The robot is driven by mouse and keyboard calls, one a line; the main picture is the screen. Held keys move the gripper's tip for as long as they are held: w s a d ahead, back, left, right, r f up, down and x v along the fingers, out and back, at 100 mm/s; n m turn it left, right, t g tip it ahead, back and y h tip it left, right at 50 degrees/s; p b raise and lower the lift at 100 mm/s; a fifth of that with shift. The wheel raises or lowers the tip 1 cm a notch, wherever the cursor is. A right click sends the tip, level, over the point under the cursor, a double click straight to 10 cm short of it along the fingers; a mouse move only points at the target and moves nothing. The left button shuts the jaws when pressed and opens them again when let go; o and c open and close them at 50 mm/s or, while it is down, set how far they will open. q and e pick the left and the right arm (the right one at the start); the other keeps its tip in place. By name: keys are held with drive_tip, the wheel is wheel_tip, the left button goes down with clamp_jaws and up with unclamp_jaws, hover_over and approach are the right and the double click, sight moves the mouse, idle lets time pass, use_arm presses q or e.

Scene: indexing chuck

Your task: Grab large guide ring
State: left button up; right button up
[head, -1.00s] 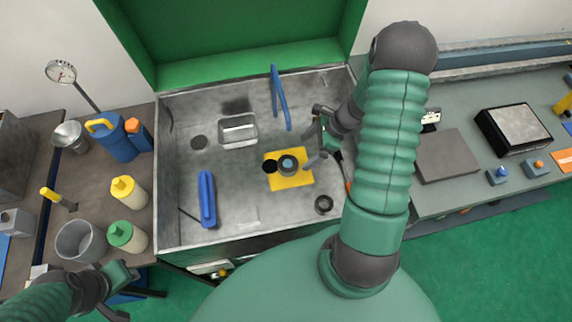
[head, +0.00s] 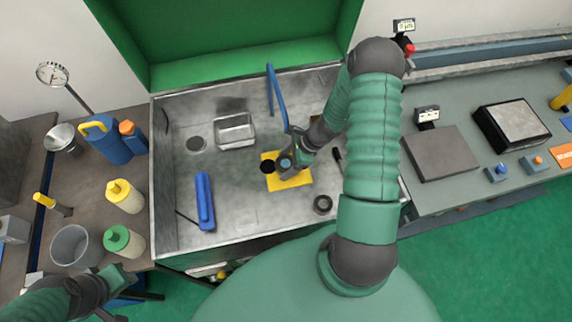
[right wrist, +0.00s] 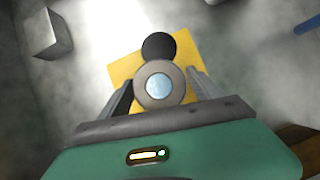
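A round dark grey ring with a light blue centre lies on the yellow mat (head: 295,182) in the metal basin. It shows in the right wrist view as a ring (right wrist: 142,98), beside a black disc (right wrist: 159,46) that also lies on the mat. My right gripper (head: 284,164) is over the ring and hides much of it in the head view. In the right wrist view its open fingers (right wrist: 160,88) stand on either side of the ring; contact cannot be told. My left gripper (head: 108,290) is low at the left, fingers unclear.
A blue brush-like block (head: 205,201) and a metal tray (head: 235,131) lie in the basin. A blue curved bar (head: 277,95) rises at the back. Bottles and a bucket (head: 76,246) stand on the left bench. The basin's front floor is mostly clear.

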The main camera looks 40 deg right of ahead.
drive_tip(key=shift+a, duration=0.15)
drive_tip(key=c, duration=0.5)
clamp_jaws()
drive_tip(key=shift+w+r, duration=0.1)
drive_tip(key=shift+r, duration=0.05)
